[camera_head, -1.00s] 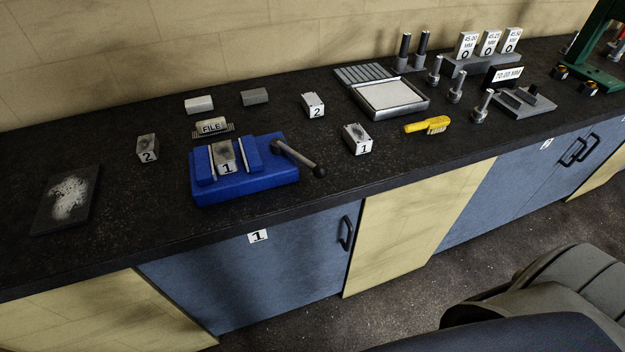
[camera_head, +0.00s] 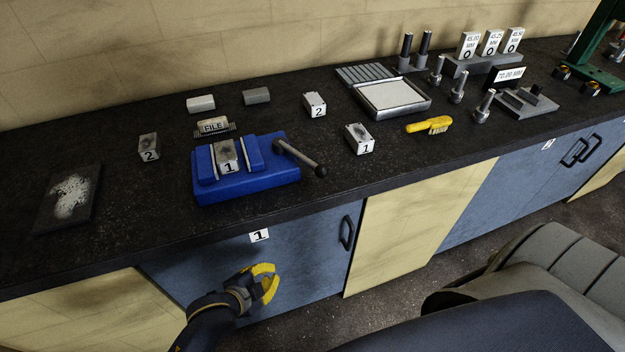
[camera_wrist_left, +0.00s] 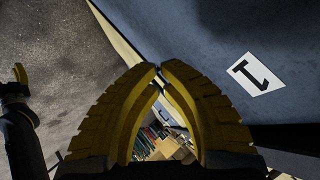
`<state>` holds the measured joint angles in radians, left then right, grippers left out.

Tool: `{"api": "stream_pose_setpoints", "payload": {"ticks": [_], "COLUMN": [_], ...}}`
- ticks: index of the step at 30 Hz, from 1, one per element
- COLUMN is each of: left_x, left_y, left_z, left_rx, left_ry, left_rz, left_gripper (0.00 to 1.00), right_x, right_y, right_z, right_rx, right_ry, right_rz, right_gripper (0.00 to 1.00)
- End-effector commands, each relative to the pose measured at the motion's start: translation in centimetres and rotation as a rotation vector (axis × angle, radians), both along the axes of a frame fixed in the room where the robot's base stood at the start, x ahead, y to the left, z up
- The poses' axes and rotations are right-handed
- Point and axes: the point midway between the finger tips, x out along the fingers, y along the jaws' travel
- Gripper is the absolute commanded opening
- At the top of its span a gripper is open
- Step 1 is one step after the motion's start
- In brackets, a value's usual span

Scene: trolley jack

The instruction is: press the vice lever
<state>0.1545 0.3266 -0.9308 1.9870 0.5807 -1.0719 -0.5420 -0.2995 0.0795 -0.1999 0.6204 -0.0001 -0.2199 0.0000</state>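The blue vice (camera_head: 246,178) sits near the front edge of the bench. Its dark lever (camera_head: 300,157) with a round knob sticks out to the right and slopes toward the front. A grey block (camera_head: 227,157) labelled 1 sits between the vice jaws. My left gripper (camera_head: 273,283), with yellow fingers, is below the bench top in front of the blue cabinet door, apart from the vice. In the left wrist view its fingertips (camera_wrist_left: 160,68) meet and hold nothing visible. A dark arm with a yellow tip at that view's left edge seems to be my right gripper (camera_wrist_left: 20,74).
The dark bench (camera_head: 350,200) has a front edge above my left gripper. Numbered blocks stand beside the vice, including a block 1 (camera_head: 359,139) right of the lever. A yellow brush (camera_head: 430,125) lies farther right.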

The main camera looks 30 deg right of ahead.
Motion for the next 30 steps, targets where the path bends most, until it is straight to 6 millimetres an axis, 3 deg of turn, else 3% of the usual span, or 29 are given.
{"api": "stream_pose_setpoints", "payload": {"ticks": [1, 3, 7, 15, 22, 30], "left_x": [-0.1, -0.7, -2.4, -2.6, -4.0, -4.7], "left_y": [-1.0, -2.0, -3.3, -4.2, -4.1, -4.1], "left_z": [3.1, 6.5, 12.2, 23.8, 29.4, 31.1], "left_rx": [-0.010, -0.015, -0.022, -0.069, -0.090, -0.097], "left_ry": [-0.062, -0.136, -0.264, -0.572, -0.737, -0.791], "left_rz": [-0.055, -0.124, -0.241, -0.365, -0.431, -0.454], "left_gripper": [0.00, 0.00, 0.00, 0.00, 0.00, 0.00], "right_x": [0.0, 0.0, -0.1, -0.1, -0.1, -0.1], "right_y": [0.0, 0.0, 0.0, 0.0, 0.0, 0.0], "right_z": [0.0, 0.0, 0.0, 0.0, 0.0, 0.0], "right_rx": [0.000, 0.000, 0.000, 0.000, 0.000, 0.000], "right_ry": [0.000, 0.000, 0.001, 0.001, 0.001, 0.001], "right_rz": [0.000, 0.000, 0.000, 0.000, 0.000, 0.000], "right_gripper": [0.44, 0.44, 0.44, 0.44, 0.44, 0.44]}}
